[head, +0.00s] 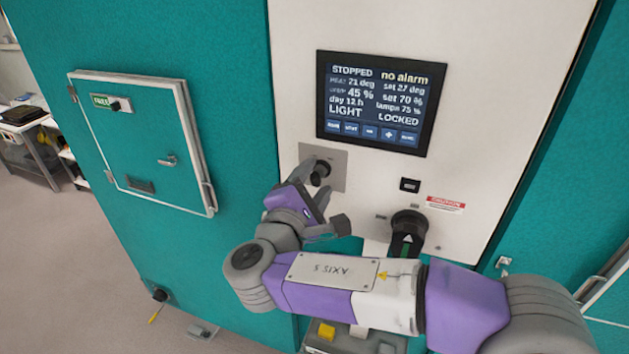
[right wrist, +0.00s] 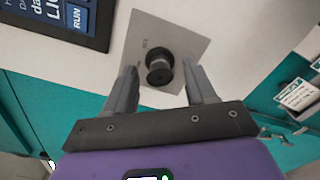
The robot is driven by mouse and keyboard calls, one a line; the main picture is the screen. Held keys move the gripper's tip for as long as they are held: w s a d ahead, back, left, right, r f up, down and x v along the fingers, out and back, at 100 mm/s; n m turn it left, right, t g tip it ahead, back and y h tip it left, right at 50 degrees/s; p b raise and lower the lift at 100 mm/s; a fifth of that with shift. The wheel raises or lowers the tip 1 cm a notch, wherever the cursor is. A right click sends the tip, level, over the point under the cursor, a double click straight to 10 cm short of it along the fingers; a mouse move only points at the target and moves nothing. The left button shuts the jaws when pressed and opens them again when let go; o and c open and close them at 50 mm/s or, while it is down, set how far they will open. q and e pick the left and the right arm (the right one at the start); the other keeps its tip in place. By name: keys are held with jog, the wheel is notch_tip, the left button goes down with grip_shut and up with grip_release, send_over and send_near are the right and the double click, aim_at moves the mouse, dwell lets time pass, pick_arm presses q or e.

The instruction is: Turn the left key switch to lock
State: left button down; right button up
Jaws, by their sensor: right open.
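The key switch (head: 321,170) is a black round knob on a grey square plate (head: 335,154), below the screen on the white panel. It also shows in the right wrist view (right wrist: 159,70), with small lettering around it too blurred to read. My right gripper (right wrist: 161,68) is open, with one finger on each side of the knob and visible gaps between them. In the head view my right gripper (head: 312,184) is at the plate and partly covers its lower left. The screen (head: 373,102) reads STOPPED, no alarm and LOCKED. My left gripper is not in view.
A large black rotary switch (head: 408,228) sits to the right, behind my arm, near a red CAUTION label (head: 445,205). A small black switch (head: 410,185) is above it. A teal door (head: 150,150) marked FREE is on the left. Free floor lies at the lower left.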

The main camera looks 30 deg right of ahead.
jog(key=b+v, duration=0.1)
jog(key=v, duration=0.6)
dwell(0.3)
